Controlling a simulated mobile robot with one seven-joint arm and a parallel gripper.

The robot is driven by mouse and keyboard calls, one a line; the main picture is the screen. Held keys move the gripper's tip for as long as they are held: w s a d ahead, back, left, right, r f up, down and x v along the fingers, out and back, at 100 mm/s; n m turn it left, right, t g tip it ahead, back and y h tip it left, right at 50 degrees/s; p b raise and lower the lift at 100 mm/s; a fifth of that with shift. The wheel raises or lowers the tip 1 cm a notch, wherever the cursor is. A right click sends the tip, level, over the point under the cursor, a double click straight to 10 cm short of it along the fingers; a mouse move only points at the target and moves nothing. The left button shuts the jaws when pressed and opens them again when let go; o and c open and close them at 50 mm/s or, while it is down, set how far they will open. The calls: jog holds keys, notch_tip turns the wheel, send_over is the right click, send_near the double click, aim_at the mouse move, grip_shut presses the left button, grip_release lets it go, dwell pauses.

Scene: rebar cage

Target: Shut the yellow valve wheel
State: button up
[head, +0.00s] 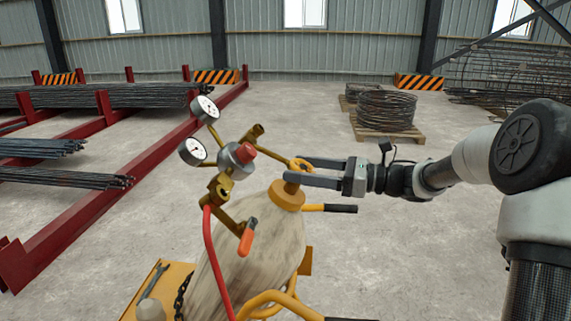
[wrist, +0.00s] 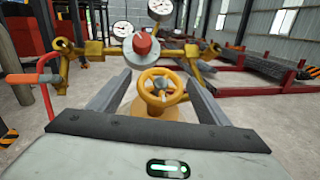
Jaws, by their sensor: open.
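The fingers partly hide the wheel there. The regulator (head: 238,156) with a red knob (wrist: 142,44) and two gauges stands just beyond the wheel. I cannot tell whether the fingers touch the wheel.
A red hose (head: 213,255) and an orange-handled lever (head: 246,240) hang beside the cylinder. The yellow cart (head: 145,292) carries a wrench and a chain. Red racks (head: 75,225) with rebar stand left. Wire coils (head: 386,110) sit on a pallet behind.

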jog(key=shift+x, duration=2.15)
jog(key=shift+c, duration=0.5)
jog(key=c, duration=1)
jog(key=shift+o, duration=0.2)
jog(key=shift+f+t+b, duration=0.15)
jog(key=shift+t+b, duration=0.15)
